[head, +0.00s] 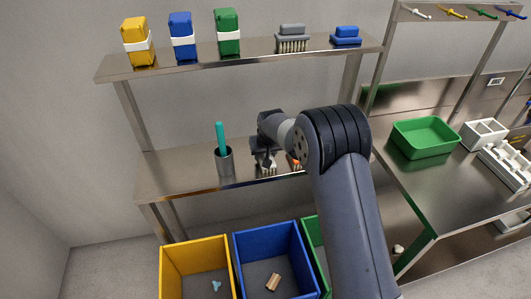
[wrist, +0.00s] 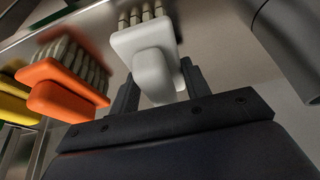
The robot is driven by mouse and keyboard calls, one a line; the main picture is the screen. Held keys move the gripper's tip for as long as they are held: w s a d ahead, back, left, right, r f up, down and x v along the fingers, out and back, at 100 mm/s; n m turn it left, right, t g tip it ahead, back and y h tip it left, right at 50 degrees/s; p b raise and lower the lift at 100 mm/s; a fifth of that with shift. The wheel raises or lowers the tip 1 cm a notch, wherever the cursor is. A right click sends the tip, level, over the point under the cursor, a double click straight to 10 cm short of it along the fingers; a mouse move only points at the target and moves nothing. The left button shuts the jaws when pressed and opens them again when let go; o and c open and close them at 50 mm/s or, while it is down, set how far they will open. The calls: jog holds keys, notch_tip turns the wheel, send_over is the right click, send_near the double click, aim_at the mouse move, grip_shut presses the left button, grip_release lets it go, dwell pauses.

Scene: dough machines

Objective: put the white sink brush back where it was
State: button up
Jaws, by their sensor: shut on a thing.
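The white sink brush (wrist: 146,48) has a pale block body and beige bristles. My gripper (wrist: 157,85) is shut on its body, with one dark finger on each side. In the head view my gripper (head: 264,151) is at the lower steel shelf (head: 180,177), and the white brush (head: 265,167) shows under it, bristles down. I cannot tell whether the bristles touch the shelf. An orange brush (wrist: 62,88) stands beside the white one; my arm mostly hides it in the head view (head: 297,163).
A grey cup (head: 224,162) with a teal handle stands left of my gripper; it shows at the right of the wrist view (wrist: 288,45). A yellow brush (wrist: 14,106) is beyond the orange one. The upper shelf (head: 240,57) is overhead. Yellow (head: 178,275) and blue (head: 250,240) bins stand below.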

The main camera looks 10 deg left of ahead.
jog(key=o, duration=1)
jog(key=shift+o, duration=0.2)
jog(key=shift+r, duration=0.1)
jog(key=b+v, duration=0.1)
jog(key=v, duration=1.1)
jog(key=shift+b, duration=0.4)
jog(key=p+x, duration=0.2)
jog(key=x, duration=0.9)
jog(key=shift+w+f, duration=0.1)
jog(key=shift+f, duration=0.2)
jog(key=shift+w+a, duration=0.1)
jog(key=shift+w, duration=0.05)
jog(key=shift+r, duration=1.2)
